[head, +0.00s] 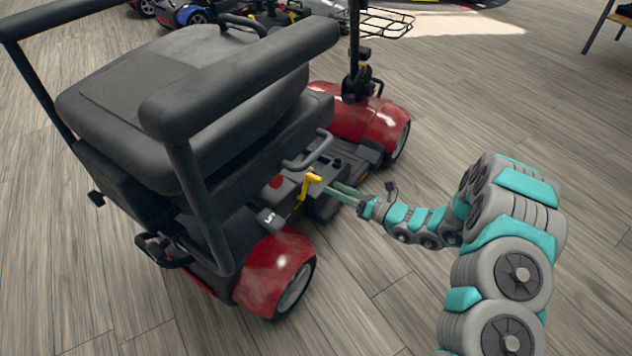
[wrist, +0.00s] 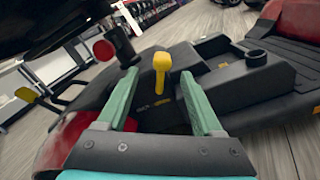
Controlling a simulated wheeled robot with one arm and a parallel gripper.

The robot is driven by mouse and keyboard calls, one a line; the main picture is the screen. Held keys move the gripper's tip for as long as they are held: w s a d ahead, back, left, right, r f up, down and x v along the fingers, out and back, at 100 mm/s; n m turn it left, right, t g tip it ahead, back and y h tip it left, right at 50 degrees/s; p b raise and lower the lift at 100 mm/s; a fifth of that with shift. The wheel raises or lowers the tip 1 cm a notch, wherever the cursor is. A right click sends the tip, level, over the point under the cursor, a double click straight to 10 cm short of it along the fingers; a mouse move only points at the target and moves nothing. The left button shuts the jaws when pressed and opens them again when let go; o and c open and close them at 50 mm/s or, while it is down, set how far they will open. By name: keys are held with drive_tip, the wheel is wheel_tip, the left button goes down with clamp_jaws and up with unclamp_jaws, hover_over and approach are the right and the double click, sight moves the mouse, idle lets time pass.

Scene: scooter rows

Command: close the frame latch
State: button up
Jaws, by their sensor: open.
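The yellow lever (head: 308,184), which looks like the frame latch, stands up from the dark frame low on the near side of a red and black scooter (head: 365,122), below the seat. In the wrist view the yellow lever (wrist: 161,70) is upright, ahead of my fingertips and between their lines. My gripper (head: 340,190) reaches in from the right in the head view. In the wrist view my gripper (wrist: 158,95) has its two green fingers spread apart with nothing between them. I cannot tell whether a finger touches the lever. The lever's lower pivot is partly hidden.
The scooter's black seat (head: 190,95) and armrest (head: 240,80) overhang the latch area. A black looped handle (head: 308,150) and a red knob (wrist: 104,49) are close by. More scooters (head: 185,14) stand at the back. The wooden floor (head: 480,110) on the right is clear.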

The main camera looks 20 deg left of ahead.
sight(321, 182)
drive_tip(key=shift+w+a+f, duration=0.15)
drive_tip(key=shift+a+f, duration=0.1)
drive_tip(key=x, duration=0.7)
drive_tip(key=shift+w+a+b, duration=0.1)
drive_tip(key=shift+b, duration=0.3)
drive_tip(key=shift+c, duration=0.4)
clamp_jaws()
idle(0.4)
